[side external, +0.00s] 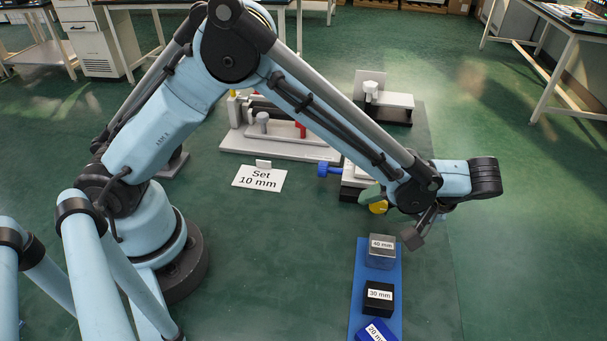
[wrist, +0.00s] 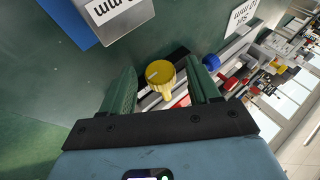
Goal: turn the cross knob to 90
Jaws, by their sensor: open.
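A yellow knob (wrist: 160,75) with a pale line on its face shows in the wrist view between the two green fingers of my open gripper (wrist: 161,67). It looks apart from both fingers, but how deep it sits between them is hard to tell. In the side view the yellow knob (side external: 378,207) shows just below a green finger of my gripper (side external: 371,194), at the front of the fixture. A blue knob (side external: 328,170) sticks out to the left of the fixture; it also shows in the wrist view (wrist: 211,62). No lettering names either knob.
A blue strip (side external: 362,285) holds blocks marked 40 mm (side external: 382,257), 30 mm (side external: 378,302) and 20 mm. A grey plate with a slide (side external: 280,148) lies behind.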

